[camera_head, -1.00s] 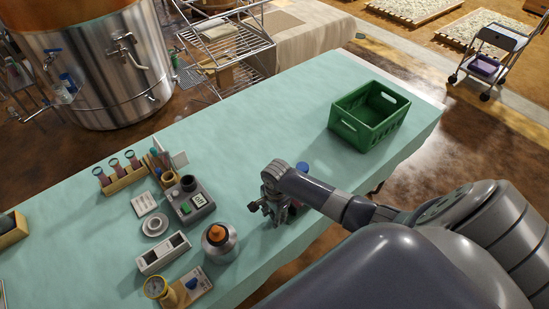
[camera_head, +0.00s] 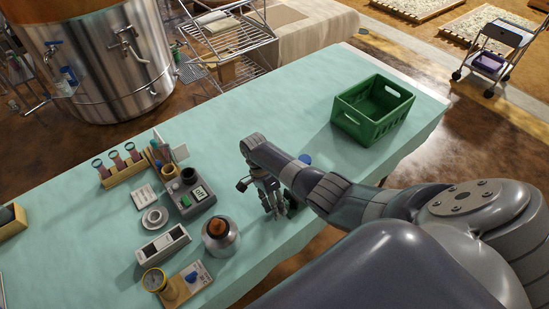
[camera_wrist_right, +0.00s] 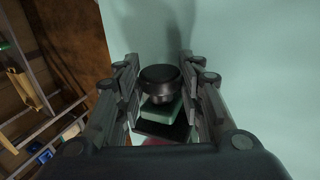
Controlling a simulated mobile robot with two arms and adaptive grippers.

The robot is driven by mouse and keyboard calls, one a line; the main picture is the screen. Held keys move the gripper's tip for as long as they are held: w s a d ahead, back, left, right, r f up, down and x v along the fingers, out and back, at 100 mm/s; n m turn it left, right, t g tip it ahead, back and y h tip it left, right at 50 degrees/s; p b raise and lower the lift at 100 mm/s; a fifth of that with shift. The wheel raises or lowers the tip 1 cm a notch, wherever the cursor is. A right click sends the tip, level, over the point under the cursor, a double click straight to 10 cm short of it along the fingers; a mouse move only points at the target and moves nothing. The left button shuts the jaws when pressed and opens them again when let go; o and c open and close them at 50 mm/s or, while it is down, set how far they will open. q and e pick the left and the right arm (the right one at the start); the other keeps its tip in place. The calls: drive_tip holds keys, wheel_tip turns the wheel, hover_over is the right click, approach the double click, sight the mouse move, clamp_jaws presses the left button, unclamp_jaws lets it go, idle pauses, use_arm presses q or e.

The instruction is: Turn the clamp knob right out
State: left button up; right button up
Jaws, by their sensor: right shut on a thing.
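A black round knob (camera_wrist_right: 160,80) shows in the right wrist view, on a pale green block (camera_wrist_right: 160,112) with a dark base. I take it for the clamp knob. My right gripper (camera_wrist_right: 158,90) has a finger on each side of the knob and is shut on it. In the head view my right gripper (camera_head: 272,206) points down over the near part of the table. The knob cannot be made out clearly there, since the gripper and wrist cover that spot. My left gripper is not in view.
A green crate (camera_head: 345,112) stands on the pale green table (camera_head: 270,105) at the back right. Left of the gripper are a metal jar with an orange-brown top (camera_head: 220,238), a grey device (camera_head: 188,195), a gauge (camera_head: 155,281) and a test tube rack (camera_head: 125,173).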

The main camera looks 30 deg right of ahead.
idle(0.5)
drive_tip(key=o, duration=1.1)
drive_tip(key=v, duration=1.2)
